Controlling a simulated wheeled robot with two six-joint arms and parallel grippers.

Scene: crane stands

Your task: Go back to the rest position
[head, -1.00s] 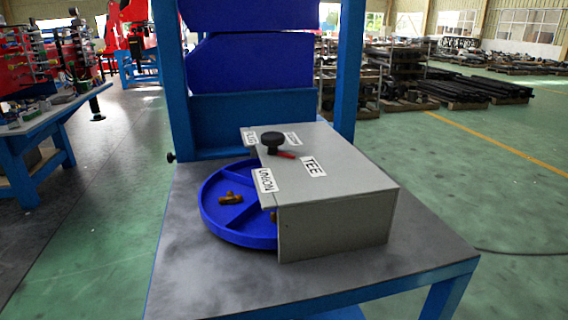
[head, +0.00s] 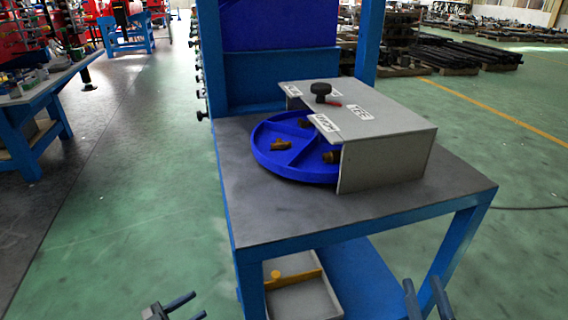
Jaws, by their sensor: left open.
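My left gripper (head: 199,304) shows at the bottom edge, left of the table, with its two fingers apart and nothing between them. My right gripper (head: 421,281) shows at the bottom right, in front of the table, with its fingers pointing up, apart and empty. The blue round divided tray (head: 262,160) sits on the grey tabletop, partly under the grey cover box (head: 385,165). Brass fittings (head: 281,145) lie in its compartments. The cover has a black knob (head: 320,88), a red pointer and labels, among them TEE. Part of the tray is hidden by the cover.
The blue-framed table (head: 300,215) has bare top in front of the tray. A grey bin (head: 300,300) with a yellow part (head: 290,278) stands on its lower shelf. A blue workbench (head: 40,110) is at the left. Green floor (head: 130,220) is open between them.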

